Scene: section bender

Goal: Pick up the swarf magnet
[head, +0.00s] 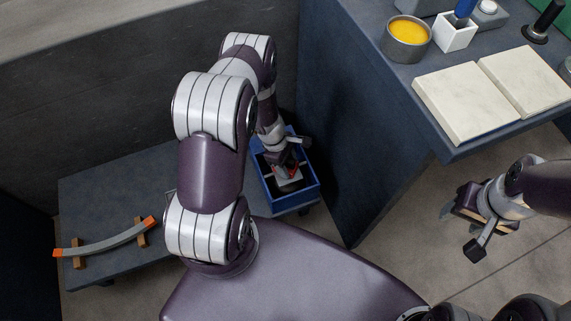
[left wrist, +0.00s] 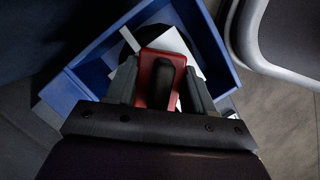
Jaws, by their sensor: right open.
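The swarf magnet, which I take to be the red piece with a dark grip (left wrist: 162,80), is inside the blue bin (head: 294,201). In the head view only a little red (head: 294,172) shows beneath my left gripper (head: 285,165), which reaches down into the bin. In the left wrist view, the fingers of my left gripper (left wrist: 160,85) stand on either side of the red piece, very close to it. I cannot tell whether they press on it. The magnet's lower part is hidden. My right gripper (head: 460,230) is open and empty, away at the right over the floor.
The bin stands on a low dark platform (head: 120,200) beside a dark cabinet (head: 375,130). A curved grey bar with orange ends (head: 105,243) rests on wooden blocks at left. On the cabinet are a yellow-filled tin (head: 408,38), a white holder (head: 454,34) and pale slabs (head: 466,102).

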